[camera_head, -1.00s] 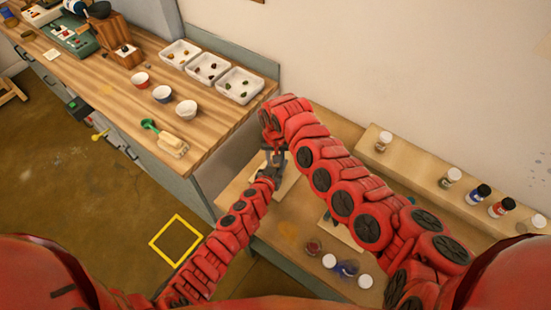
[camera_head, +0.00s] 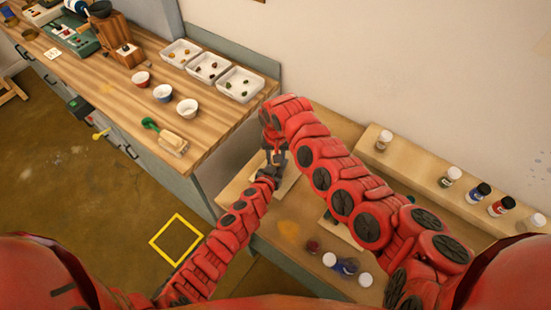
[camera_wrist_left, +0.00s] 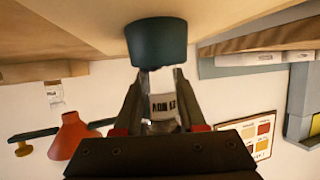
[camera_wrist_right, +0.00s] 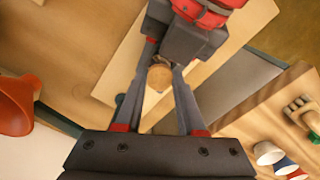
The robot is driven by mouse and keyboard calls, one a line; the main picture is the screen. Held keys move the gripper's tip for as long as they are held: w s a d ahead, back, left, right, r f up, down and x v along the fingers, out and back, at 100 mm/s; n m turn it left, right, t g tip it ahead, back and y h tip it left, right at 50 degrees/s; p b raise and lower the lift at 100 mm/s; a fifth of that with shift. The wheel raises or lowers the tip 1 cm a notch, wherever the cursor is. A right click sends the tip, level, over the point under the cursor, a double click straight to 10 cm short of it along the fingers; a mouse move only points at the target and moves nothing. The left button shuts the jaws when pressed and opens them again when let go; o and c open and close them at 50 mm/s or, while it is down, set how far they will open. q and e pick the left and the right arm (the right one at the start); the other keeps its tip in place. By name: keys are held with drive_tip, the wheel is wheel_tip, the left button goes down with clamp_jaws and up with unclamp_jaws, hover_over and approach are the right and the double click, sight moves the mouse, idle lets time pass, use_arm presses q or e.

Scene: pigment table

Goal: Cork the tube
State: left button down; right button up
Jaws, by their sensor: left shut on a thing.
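In the left wrist view, my left gripper (camera_wrist_left: 162,105) is shut on a clear tube (camera_wrist_left: 162,82) with a white label. One end of the tube meets a dark teal round piece (camera_wrist_left: 157,42) against the wooden surface; I cannot tell if it is a holder. In the right wrist view, a round tan cork (camera_wrist_right: 160,77) sits between the fingertips of my right gripper (camera_wrist_right: 164,72), which look closed on its sides. My left gripper shows just beyond it. I cannot tell whether the cork touches the tube mouth. In the head view, both grippers meet over a pale board (camera_head: 287,184).
A red funnel (camera_wrist_left: 72,138) stands nearby. Several jars (camera_head: 480,193) line the shelf at the right, and others stand at the table's front (camera_head: 347,267). The workbench (camera_head: 115,100) at the left holds bowls, trays and a brush.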

use_arm(q)
drive_tip(key=shift+d, duration=0.2)
use_arm(e)
drive_tip(key=shift+s+d+f, duration=0.25)
drive_tip(key=shift+d+f, duration=0.05)
drive_tip(key=shift+f, duration=0.2)
use_arm(q)
drive_tip(key=shift+a+f, duration=0.1)
drive_tip(key=shift+a, duration=0.05)
use_arm(e)
drive_tip(key=shift+w+a+r, duration=0.1)
drive_tip(key=shift+r, duration=1)
drive_tip(key=shift+w+a+r, duration=0.1)
drive_tip(key=shift+r, duration=1)
drive_tip(key=shift+c, duration=0.3)
drive_tip(key=shift+r, duration=0.1)
drive_tip(key=c, duration=0.4)
drive_tip(key=shift+f, duration=0.2)
drive_tip(key=shift+f, duration=0.95)
use_arm(q)
drive_tip(key=shift+f, duration=0.1)
